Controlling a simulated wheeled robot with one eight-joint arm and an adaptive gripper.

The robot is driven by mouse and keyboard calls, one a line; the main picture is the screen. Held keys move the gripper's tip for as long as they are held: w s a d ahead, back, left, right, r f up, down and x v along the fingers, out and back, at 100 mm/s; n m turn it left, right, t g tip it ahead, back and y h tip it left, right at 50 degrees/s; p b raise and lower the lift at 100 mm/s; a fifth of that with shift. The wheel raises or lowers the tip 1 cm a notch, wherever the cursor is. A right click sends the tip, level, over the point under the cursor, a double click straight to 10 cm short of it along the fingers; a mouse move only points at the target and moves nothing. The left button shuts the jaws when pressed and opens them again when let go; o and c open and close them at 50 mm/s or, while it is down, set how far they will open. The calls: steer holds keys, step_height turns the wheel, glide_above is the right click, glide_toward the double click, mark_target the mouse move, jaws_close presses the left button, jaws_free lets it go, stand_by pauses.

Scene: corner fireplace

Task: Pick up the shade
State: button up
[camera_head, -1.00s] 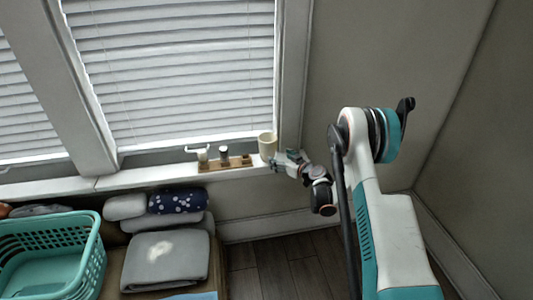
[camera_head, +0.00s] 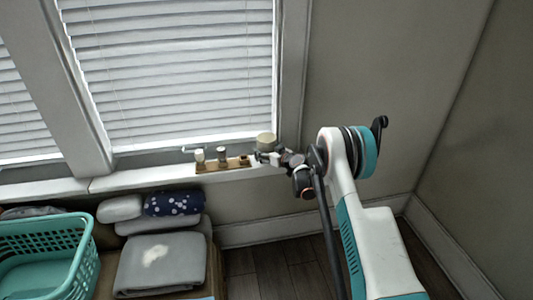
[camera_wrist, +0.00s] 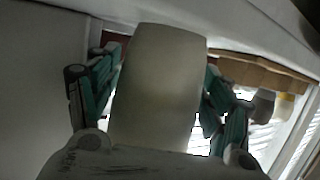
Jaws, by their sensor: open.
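The shade (camera_head: 265,140) is a plain cream, slightly tapered cylinder at the right end of the windowsill. My gripper (camera_head: 267,157) is at the shade and hides its lower part in the head view. In the wrist view, the shade (camera_wrist: 158,90) fills the middle between the teal fingers of my gripper (camera_wrist: 161,72). The fingers are open, one on each side of it. I cannot tell whether either finger touches it.
A wooden rack (camera_head: 228,163) with small light-topped items stands on the sill (camera_head: 135,180), just left of the shade. The blinds (camera_head: 170,75) and window frame are behind. Folded cloths (camera_head: 160,262) and a teal basket (camera_head: 45,255) are below left. Floor is clear right of them.

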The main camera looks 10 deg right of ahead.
steer(key=c, duration=0.6)
steer(key=shift+r, duration=0.1)
